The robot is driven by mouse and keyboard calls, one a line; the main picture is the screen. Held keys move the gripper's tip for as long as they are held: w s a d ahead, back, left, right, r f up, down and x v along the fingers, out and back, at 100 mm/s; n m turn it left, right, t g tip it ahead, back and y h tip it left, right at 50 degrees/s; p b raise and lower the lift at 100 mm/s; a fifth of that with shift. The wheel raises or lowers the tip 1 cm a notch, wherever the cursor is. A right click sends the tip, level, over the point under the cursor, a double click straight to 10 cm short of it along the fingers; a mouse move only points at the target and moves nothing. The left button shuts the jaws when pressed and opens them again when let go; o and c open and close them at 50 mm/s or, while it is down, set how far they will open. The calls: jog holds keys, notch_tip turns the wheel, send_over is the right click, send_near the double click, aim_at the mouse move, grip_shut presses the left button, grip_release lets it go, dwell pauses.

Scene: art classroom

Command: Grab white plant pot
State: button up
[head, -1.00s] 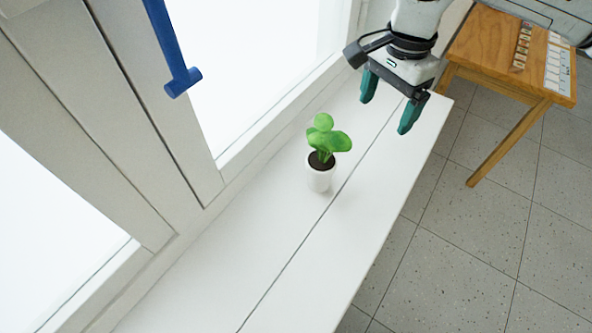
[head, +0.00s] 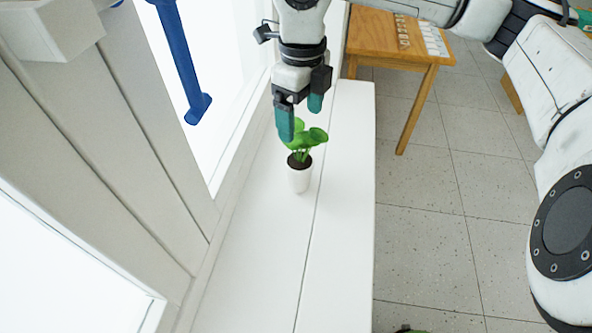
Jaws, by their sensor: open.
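The white plant pot (head: 300,180) stands upright on the white window sill, with dark soil and a green leafy plant (head: 313,138) in it. My gripper (head: 300,122) is open, with teal fingers pointing down. In the picture its fingertips are just above the pot, and the left finger covers part of the leaves. I cannot tell whether the finger touches the leaves. The pot's white body is in plain view and nothing holds it.
The white sill (head: 345,220) is clear around the pot. A window frame with a blue handle (head: 185,75) stands to the left. A wooden table (head: 385,50) with small items is at the back. Tiled floor (head: 425,215) lies to the right.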

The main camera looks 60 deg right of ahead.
aim_at(300, 138)
jog(key=shift+a+f+p, duration=0.15)
jog(key=shift+f+p, duration=0.55)
jog(key=shift+f, duration=1.45)
jog(key=shift+a+f+p, duration=0.1)
jog(key=shift+f+p, duration=0.55)
jog(key=shift+f, duration=1.45)
jog(key=c, duration=1.6)
grip_shut()
jog(key=shift+r, duration=0.15)
